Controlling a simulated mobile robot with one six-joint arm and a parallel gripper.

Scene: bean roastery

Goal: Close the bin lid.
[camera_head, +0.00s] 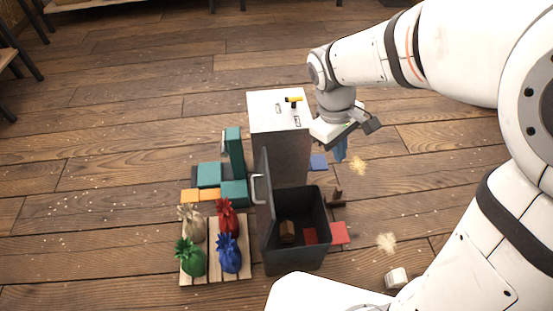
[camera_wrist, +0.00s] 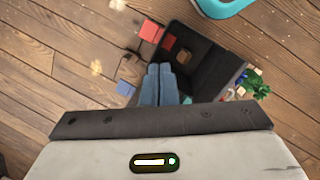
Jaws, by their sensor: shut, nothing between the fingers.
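The dark grey bin (camera_head: 295,258) stands on the wooden floor with its top open. Its lid (camera_head: 265,215) stands nearly upright along the bin's left side, with a pale handle (camera_head: 256,188) on the outer face. A brown block (camera_head: 287,232) and a red piece (camera_head: 310,236) lie inside. My gripper (camera_head: 340,157) is behind and to the right of the bin, apart from the lid, with its blue fingers pointing down. In the wrist view the fingers (camera_wrist: 158,67) are together and empty, and the bin's open top (camera_wrist: 188,42) shows beyond them.
A tall pale cabinet (camera_head: 280,145) stands right behind the bin. A pallet (camera_head: 215,279) with several coloured sacks is close on the left, with teal boxes (camera_head: 209,175) behind it. A red piece (camera_head: 340,233) and a white cylinder (camera_head: 396,278) lie to the right. Floor farther left is clear.

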